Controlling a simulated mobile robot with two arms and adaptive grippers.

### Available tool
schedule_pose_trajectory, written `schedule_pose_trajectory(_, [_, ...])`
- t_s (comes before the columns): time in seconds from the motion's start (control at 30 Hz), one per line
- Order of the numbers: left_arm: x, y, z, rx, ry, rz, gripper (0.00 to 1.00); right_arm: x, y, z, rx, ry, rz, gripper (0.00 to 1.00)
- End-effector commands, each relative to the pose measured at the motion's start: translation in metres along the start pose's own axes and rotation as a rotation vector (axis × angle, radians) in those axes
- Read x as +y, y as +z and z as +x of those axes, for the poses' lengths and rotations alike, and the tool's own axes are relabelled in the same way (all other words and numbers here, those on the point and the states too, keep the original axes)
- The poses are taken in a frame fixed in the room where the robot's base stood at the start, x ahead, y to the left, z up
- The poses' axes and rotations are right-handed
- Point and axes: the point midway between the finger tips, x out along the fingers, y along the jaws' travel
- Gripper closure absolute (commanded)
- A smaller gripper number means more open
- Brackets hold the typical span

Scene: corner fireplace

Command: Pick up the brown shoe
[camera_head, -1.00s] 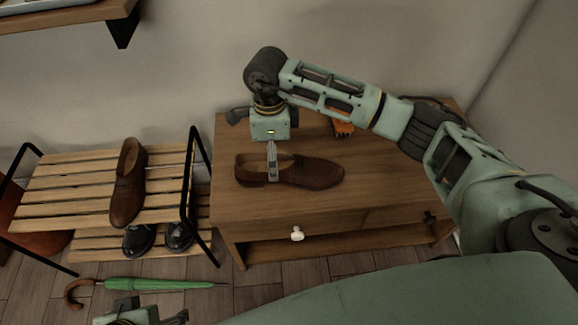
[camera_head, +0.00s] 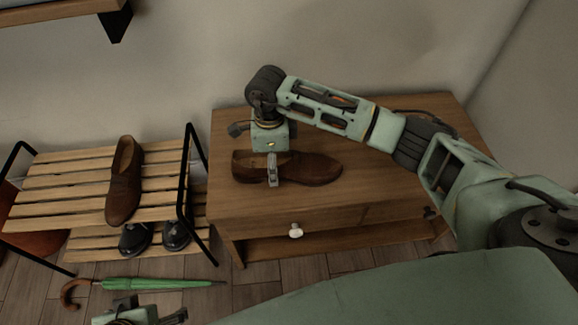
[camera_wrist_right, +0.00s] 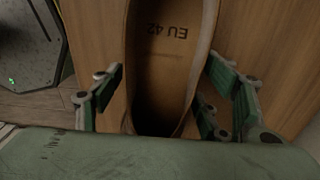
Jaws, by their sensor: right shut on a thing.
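A brown shoe (camera_head: 315,168) lies on the wooden cabinet top (camera_head: 385,180), its toe to the right. My right gripper (camera_head: 272,178) points down over the shoe's heel half and is shut on it, with one finger seen against the near side. In the right wrist view the shoe (camera_wrist_right: 170,50) shows its tan insole marked EU 42, with fingers on both sides. The shoe appears to rest on the top. A second brown shoe (camera_head: 124,182) lies on the slatted rack. My left gripper (camera_head: 135,312) is partly in view at the bottom; its fingers cannot be made out.
The slatted rack (camera_head: 70,182) with a black metal frame stands left of the cabinet. Dark shoes (camera_head: 137,238) sit on its lower level. A green umbrella (camera_head: 150,284) lies on the floor. A wall shelf (camera_head: 60,15) juts out at upper left. Bare cabinet top lies right of the shoe.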

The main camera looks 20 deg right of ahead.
Motion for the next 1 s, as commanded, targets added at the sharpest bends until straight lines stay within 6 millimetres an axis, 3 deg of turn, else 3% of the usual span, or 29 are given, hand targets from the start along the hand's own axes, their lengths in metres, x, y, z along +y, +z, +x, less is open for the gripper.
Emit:
schedule_pose_trajectory(0.4, [0.000, 0.000, 0.000, -0.001, 0.000, 0.000, 0.17, 0.002, 0.000, 0.001, 0.001, 0.006, -0.001, 0.72])
schedule_pose_trajectory(0.7, [0.000, 0.000, -0.001, -0.001, 0.000, 0.000, 0.17, 0.002, 0.000, -0.001, 0.000, 0.007, -0.001, 0.74])
schedule_pose_trajectory(0.73, [0.000, 0.000, -0.001, -0.002, 0.000, 0.000, 0.17, 0.002, 0.000, -0.002, 0.000, 0.007, -0.001, 0.74])
schedule_pose_trajectory(0.87, [0.000, 0.001, -0.004, -0.009, 0.000, 0.000, 0.17, 0.002, 0.001, -0.013, -0.001, 0.003, -0.002, 0.97])
schedule_pose_trajectory(1.0, [0.000, 0.001, -0.009, -0.018, 0.000, 0.000, 0.17, 0.002, 0.001, -0.036, -0.001, 0.001, -0.002, 0.97])
